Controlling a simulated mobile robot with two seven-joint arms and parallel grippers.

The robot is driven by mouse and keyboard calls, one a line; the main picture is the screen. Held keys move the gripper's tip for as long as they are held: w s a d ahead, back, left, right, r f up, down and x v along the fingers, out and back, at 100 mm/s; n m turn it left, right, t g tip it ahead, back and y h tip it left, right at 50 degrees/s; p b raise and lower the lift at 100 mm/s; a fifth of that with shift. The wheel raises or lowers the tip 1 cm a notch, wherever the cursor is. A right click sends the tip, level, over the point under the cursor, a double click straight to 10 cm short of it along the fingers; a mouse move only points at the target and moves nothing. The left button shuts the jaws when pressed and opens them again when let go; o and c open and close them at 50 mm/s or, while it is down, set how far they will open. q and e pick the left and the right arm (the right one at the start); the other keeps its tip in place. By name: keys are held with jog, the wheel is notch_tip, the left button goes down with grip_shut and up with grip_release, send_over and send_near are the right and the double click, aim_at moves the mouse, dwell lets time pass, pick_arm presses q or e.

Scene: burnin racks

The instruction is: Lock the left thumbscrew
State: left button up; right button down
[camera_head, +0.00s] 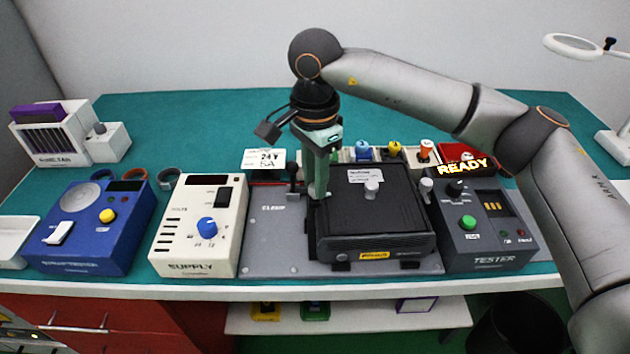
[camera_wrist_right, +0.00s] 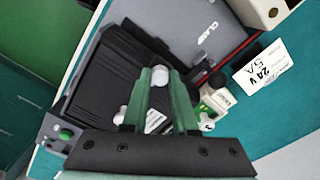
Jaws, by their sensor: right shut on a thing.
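My right gripper (camera_head: 318,192) reaches down at the left edge of a black unit (camera_head: 380,225) on a grey clamp plate (camera_head: 268,235). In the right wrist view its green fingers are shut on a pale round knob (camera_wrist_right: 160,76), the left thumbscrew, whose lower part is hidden. In the head view the fingers cover this thumbscrew. A similar knob (camera_head: 372,189) stands on top of the unit, and another (camera_head: 426,188) stands at its right side. I cannot tell from these frames how far the left thumbscrew is turned. My left gripper is not in view.
A white supply box (camera_head: 190,250) and a blue instrument (camera_head: 90,250) stand left of the plate. A dark tester (camera_head: 485,235) stands close on the right. Behind are a 24V 5A card (camera_head: 264,159), several coloured plugs and a red READY sign (camera_head: 462,160).

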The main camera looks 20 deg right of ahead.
jog(key=shift+m, duration=1.1)
jog(key=shift+r, duration=0.1)
jog(key=c, duration=0.7)
grip_release()
notch_tip(320, 180, up, 12)
jog(key=shift+r, duration=0.2)
